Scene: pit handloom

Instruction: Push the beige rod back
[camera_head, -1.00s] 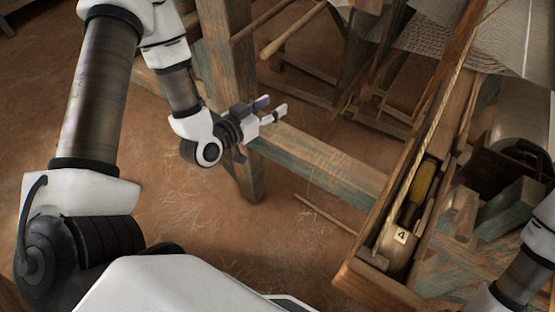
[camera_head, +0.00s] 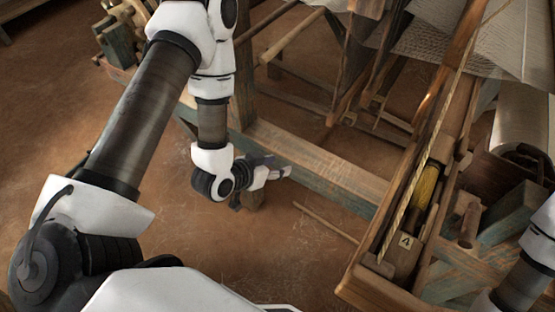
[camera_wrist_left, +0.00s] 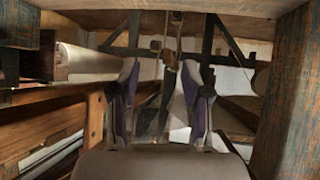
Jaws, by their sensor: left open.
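A beige wooden rod (camera_head: 291,37) with a pale end juts out from the loom at the top middle of the head view, slanting up to the right. My left gripper (camera_head: 279,173) is below it in the picture, apart from it, close to the loom's long lower beam. Its fingers point right. In the left wrist view its two purple-lined fingers (camera_wrist_left: 160,103) stand apart with nothing held between them. I cannot pick out the rod for certain in that view. My right arm shows at the lower right, but its gripper is out of view.
The worn blue-brown beam (camera_head: 322,172) runs right past my left gripper. A thin stick (camera_head: 326,222) lies low near the floor. A long wooden trough (camera_head: 372,288) with a yellow bobbin (camera_head: 427,186) stands at the right. Bare earth floor (camera_head: 290,255) lies in front.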

